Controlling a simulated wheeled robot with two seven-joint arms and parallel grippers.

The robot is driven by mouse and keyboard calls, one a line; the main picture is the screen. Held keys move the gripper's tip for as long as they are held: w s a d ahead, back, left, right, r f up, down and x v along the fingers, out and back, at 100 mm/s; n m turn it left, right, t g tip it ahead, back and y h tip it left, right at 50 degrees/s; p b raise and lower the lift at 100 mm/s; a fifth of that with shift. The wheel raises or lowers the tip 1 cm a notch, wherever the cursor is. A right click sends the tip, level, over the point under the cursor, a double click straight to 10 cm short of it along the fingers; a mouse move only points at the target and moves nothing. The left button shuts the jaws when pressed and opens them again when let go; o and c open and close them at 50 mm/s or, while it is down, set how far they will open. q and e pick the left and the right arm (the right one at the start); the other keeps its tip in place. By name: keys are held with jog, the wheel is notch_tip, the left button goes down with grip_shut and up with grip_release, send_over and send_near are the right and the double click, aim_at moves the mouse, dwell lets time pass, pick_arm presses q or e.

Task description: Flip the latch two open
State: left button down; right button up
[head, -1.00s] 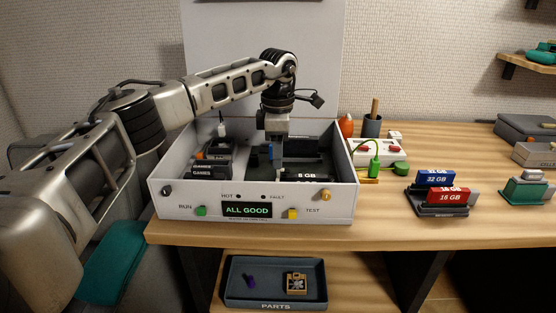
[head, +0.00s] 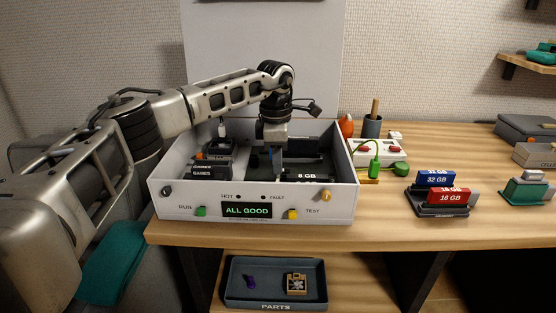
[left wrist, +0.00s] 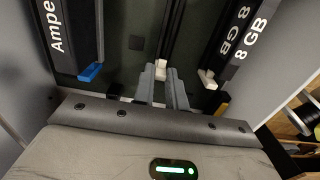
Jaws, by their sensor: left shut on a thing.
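My left gripper (left wrist: 161,77) reaches down into the open white case (head: 170,202), which also shows my left gripper in the head view (head: 275,163). It is shut on a small white latch (left wrist: 161,68) at the end of a dark slot on the board. A second white latch (left wrist: 208,78) stands just right of it, beside the 8 GB memory sticks (left wrist: 238,32). A blue latch (left wrist: 90,72) sits at the end of the card marked "Ampe" on the left. The lower part of the held latch is hidden by the fingers. My right gripper is not in view.
The case front carries an "ALL GOOD" display (head: 247,210). To its right are a white power strip (head: 390,150) and a holder with a blue 32 GB stick (head: 436,178) and a red 16 GB stick (head: 448,196). A parts tray (head: 232,296) lies on the shelf below.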

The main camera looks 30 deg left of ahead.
aim_at(277, 176)
pick_arm(q)
jog(key=shift+s+a+f+t+h+b, duration=0.15)
jog(key=shift+a+t+h+b, duration=0.15)
jog(key=shift+h, duration=0.2)
jog(key=shift+s+a+f+t+h+b, duration=0.1)
jog(key=shift+s+a+t+h+b, duration=0.15)
jog(key=shift+h, duration=0.25)
jog(key=shift+a+f+t+h+b, duration=0.2)
jog(key=shift+t+h+b, duration=0.15)
jog(key=shift+h+b, duration=0.2)
jog(key=shift+s+a+f+t+h+b, duration=0.1)
jog(key=shift+s+a+t+h+b, duration=0.2)
jog(key=shift+t+h+b, duration=0.45)
jog(key=shift+a+h+b, duration=0.15)
jog(key=shift+h+b, duration=0.45)
jog(key=shift+h, duration=0.1)
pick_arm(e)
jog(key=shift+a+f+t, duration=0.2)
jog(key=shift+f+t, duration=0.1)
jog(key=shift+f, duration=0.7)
pick_arm(q)
jog(key=shift+t, duration=0.25)
jog(key=c, duration=1.4)
grip_release()
jog(key=shift+c, duration=0.2)
